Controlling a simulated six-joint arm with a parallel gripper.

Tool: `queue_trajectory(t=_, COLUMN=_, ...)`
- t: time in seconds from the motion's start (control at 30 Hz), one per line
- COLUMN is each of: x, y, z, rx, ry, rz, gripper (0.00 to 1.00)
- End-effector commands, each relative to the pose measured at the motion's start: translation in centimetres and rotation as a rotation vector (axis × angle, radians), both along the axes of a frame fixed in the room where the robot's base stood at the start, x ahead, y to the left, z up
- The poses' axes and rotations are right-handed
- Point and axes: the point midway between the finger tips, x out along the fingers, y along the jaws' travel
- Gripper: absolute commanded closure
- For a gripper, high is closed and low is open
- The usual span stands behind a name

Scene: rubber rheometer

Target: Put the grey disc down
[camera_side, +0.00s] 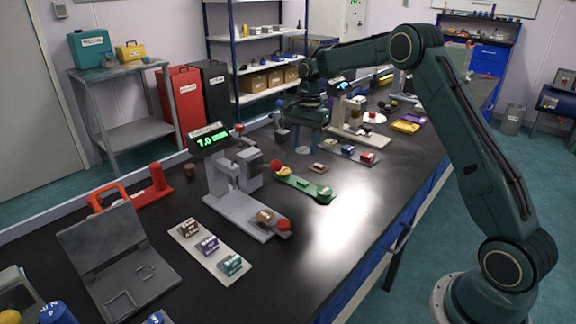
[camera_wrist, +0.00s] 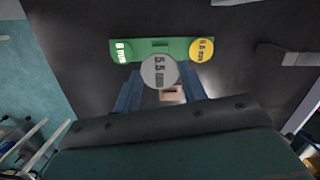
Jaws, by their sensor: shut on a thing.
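A grey disc (camera_wrist: 160,71) marked "5.5" is held between the blue fingertips of my gripper (camera_wrist: 160,84). In the side view my gripper (camera_side: 306,143) points down, with the grey disc (camera_side: 304,150) at its tips, apparently above the black bench. A green holder (camera_side: 303,186) lies on the bench close by; it also shows in the wrist view (camera_wrist: 152,40), just beyond the disc. It bears a yellow disc (camera_wrist: 201,48) at one end and a green disc marked "8" (camera_wrist: 120,50) at the other. The holder's middle is partly hidden behind the grey disc.
A small tan block (camera_side: 318,168) lies on the bench near the holder; the wrist view shows it (camera_wrist: 173,94) just behind the disc. A grey rheometer with a green display (camera_side: 208,139) stands to the left. A tray of labelled blocks (camera_side: 347,152) lies to the right.

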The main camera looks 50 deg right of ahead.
Motion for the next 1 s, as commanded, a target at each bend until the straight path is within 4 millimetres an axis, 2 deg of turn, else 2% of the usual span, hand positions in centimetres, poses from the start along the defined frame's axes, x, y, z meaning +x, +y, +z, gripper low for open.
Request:
queue_trajectory(t=0.67, x=0.1, y=0.4, z=0.3, rx=0.000, ry=0.000, rz=0.021, gripper=0.80)
queue_trajectory(t=0.87, x=0.6, y=2.4, z=1.2, rx=-0.001, ry=-0.001, rz=0.149, gripper=0.80)
queue_trajectory(t=1.0, x=1.0, y=5.1, z=2.5, rx=-0.001, ry=-0.001, rz=0.322, gripper=0.80)
